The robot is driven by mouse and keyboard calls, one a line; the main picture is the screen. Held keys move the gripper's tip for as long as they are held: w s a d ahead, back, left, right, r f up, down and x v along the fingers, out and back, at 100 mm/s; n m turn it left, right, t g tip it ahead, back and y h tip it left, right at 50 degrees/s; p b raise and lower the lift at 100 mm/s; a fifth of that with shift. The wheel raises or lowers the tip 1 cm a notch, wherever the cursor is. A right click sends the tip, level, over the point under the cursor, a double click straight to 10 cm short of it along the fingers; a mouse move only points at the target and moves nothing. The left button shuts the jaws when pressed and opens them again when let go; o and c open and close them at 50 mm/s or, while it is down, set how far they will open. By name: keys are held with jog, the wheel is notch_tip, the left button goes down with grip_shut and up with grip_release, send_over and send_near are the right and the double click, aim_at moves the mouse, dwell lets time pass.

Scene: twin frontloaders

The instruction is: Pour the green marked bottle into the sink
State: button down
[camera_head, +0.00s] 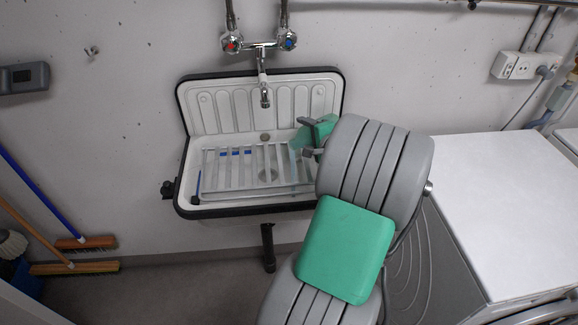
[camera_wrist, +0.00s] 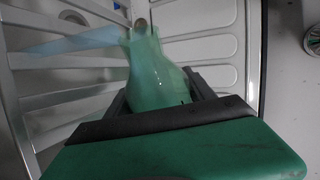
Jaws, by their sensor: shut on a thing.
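My gripper (camera_head: 310,138) is over the right side of the white sink (camera_head: 222,108), with its fingers pointing left. In the wrist view, the gripper (camera_wrist: 155,95) is shut on a translucent green bottle (camera_wrist: 152,75). The bottle's narrow end points away from my gripper, over the sink. A pale blue translucent streak (camera_wrist: 75,44) runs from this end to the left; it looks like liquid flowing out. In the head view a teal streak (camera_head: 294,170) drops from the bottle toward the basin. The bottle's base and any green mark are hidden.
A slatted rack (camera_head: 228,172) lies across the basin. The tap (camera_head: 264,90) hangs above the sink's middle, left of my gripper. A white-topped machine (camera_head: 500,200) stands at the right. Brooms (camera_head: 85,243) lean at the left.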

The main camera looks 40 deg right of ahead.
aim_at(303, 128)
jog(key=shift+f+n+b, duration=0.3)
jog(key=shift+f+b, duration=0.15)
jog(key=shift+b, duration=0.55)
jog(key=shift+a+r+n+t+h+b, duration=0.25)
jog(key=shift+r+n+h+b, duration=0.4)
jog(key=shift+b, duration=0.65)
jog(key=shift+a+r+n+t+h+b, duration=0.1)
jog(key=shift+r+n+t+h+b, duration=0.45)
jog(key=shift+b, duration=0.7)
jog(key=shift+a+r+n+t+h+b, duration=0.3)
jog(key=shift+r+n+b, duration=0.35)
jog(key=shift+b, duration=0.95)
jog(key=shift+a+r+n+h+b, duration=0.1)
jog(key=shift+a+r+n+b, duration=0.3)
jog(key=shift+n+b, duration=0.8)
jog(key=shift+r+m+b, duration=0.15)
jog(key=shift+m+b, duration=0.15)
jog(key=shift+m, duration=0.05)
